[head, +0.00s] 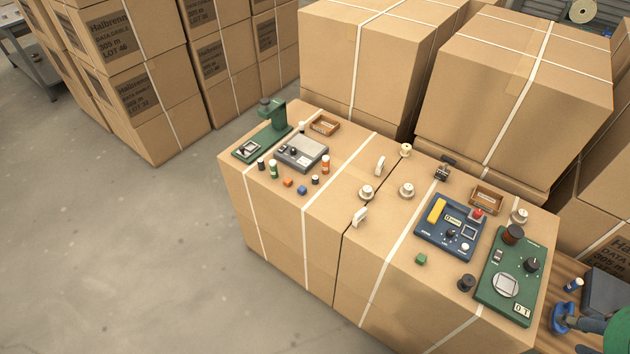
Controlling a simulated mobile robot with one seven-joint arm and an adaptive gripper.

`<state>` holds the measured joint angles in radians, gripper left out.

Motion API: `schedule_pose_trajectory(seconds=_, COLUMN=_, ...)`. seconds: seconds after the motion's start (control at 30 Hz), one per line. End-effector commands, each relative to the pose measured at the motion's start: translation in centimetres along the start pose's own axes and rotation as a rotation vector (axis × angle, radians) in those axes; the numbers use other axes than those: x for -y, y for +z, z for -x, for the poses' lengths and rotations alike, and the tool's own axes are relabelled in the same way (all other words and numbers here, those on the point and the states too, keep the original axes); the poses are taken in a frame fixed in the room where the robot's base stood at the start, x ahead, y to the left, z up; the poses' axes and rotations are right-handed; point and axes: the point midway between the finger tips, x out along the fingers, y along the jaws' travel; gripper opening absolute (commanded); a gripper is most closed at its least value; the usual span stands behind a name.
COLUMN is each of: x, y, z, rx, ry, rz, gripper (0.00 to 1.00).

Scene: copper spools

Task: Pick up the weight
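I cannot tell for sure which item is the weight. A small dark metallic piece (442,173) stands near the back middle of the carton top and may be it. Small dark cylinders (315,180) and a dark spool-like piece (466,283) also stand on the cartons, too small to identify. My gripper is not in view, and nothing is seen being held.
The carton top (330,235) carries a grey scale-like box (301,152), a green stand (272,117), pale spools (406,189), a blue panel (450,226), a green panel (513,277) and wooden trays (487,199). Tall cartons (515,90) stand behind. Floor (120,240) at left is clear.

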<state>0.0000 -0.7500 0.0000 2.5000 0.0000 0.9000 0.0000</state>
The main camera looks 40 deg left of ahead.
Motion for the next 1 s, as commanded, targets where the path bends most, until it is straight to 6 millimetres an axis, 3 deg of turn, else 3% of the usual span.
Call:
schedule_pose_trajectory(seconds=0.27, x=0.1, y=-0.1, z=0.0, rx=0.000, ry=-0.001, rz=0.002, gripper=0.31)
schedule_pose_trajectory(seconds=0.47, x=0.8, y=-1.6, z=-0.2, rx=0.005, ry=-0.015, rz=0.027, gripper=0.31)
schedule_pose_trajectory(seconds=0.67, x=2.8, y=-5.1, z=-0.9, rx=0.013, ry=-0.049, rz=0.087, gripper=0.31)
schedule_pose_trajectory(seconds=1.0, x=8.8, y=-12.7, z=-3.7, rx=0.030, ry=-0.125, rz=0.227, gripper=0.31)
